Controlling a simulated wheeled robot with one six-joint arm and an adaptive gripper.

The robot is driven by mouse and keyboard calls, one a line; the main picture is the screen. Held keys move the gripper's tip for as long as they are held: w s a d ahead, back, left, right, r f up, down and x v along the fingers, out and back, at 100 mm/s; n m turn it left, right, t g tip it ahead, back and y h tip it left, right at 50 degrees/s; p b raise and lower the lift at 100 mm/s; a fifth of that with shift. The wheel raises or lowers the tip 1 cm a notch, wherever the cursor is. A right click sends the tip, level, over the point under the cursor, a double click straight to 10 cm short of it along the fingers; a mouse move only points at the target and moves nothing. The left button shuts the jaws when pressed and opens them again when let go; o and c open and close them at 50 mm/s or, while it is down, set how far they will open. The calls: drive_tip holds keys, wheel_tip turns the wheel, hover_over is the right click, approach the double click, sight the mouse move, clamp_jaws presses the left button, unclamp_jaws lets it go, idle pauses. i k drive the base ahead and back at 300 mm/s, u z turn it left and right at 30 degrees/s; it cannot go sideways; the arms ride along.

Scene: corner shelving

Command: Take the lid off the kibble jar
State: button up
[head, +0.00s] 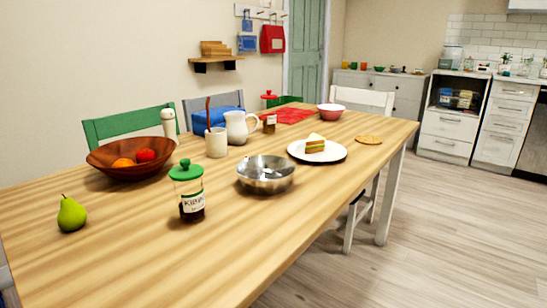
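The kibble jar (192,205) stands upright on the wooden table, towards its front middle. It is a clear jar with a white label, partly readable, and dark contents low inside. A green lid (186,171) with a round knob sits on top of it. My gripper does not show in the head view.
A metal bowl (266,180) stands close to the jar's right. A pear (71,213) and a wooden fruit bowl (112,170) are to the left. A mug (216,146) and white pitcher (241,130) stand behind. The table (170,265) is bare in front of the jar.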

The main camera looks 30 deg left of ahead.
sight(187, 171)
drive_tip(key=z, duration=0.25)
drive_tip(key=k, duration=1.3)
drive_tip(key=u, duration=1.45)
drive_tip(key=i, duration=0.45)
